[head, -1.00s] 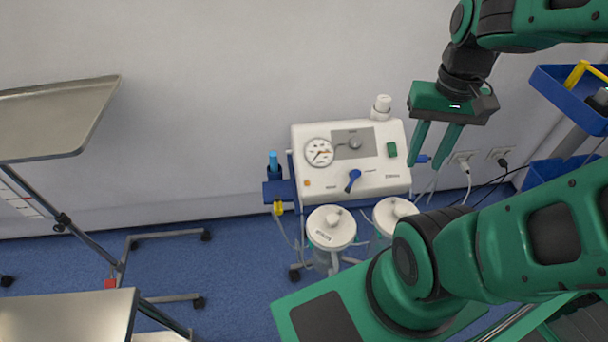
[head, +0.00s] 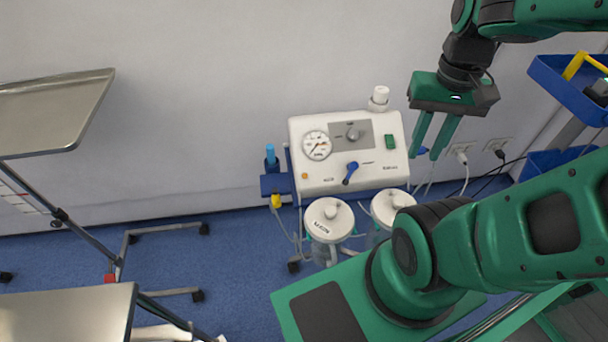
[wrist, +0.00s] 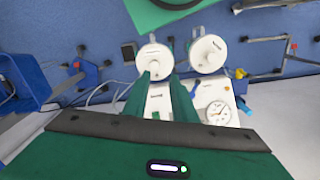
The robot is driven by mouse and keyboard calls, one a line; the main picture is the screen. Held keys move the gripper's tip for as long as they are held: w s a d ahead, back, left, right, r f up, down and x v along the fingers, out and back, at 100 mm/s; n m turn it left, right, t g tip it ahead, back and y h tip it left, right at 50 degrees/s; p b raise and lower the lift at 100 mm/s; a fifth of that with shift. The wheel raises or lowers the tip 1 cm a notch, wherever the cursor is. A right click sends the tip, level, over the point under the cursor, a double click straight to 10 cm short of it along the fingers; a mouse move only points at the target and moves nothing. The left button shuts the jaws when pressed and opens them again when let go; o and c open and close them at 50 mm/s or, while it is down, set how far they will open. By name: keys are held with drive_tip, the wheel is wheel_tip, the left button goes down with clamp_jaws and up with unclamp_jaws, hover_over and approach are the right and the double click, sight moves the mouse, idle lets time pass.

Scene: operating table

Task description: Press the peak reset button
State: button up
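A white suction machine (head: 348,152) stands against the wall, its sloped panel facing up. The panel has a round gauge (head: 317,146), a grey knob plate, a blue lever (head: 350,172), a green switch (head: 390,142) and a small orange button (head: 305,176) at lower left. No label reading peak reset is legible. My gripper (head: 424,156) hangs just right of the machine, fingers pointing down, parted and empty. In the wrist view the machine (wrist: 160,101) shows partly between and behind the fingers, with the gauge (wrist: 219,113) right of them.
Two white-lidded jars (head: 329,219) (head: 391,208) stand in front of the machine. A steel tray table (head: 50,110) is at left, a second steel top (head: 70,312) below it. A blue bin (head: 570,88) and wall sockets with cables are at right.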

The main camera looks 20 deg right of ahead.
clamp_jaws()
idle(1.4)
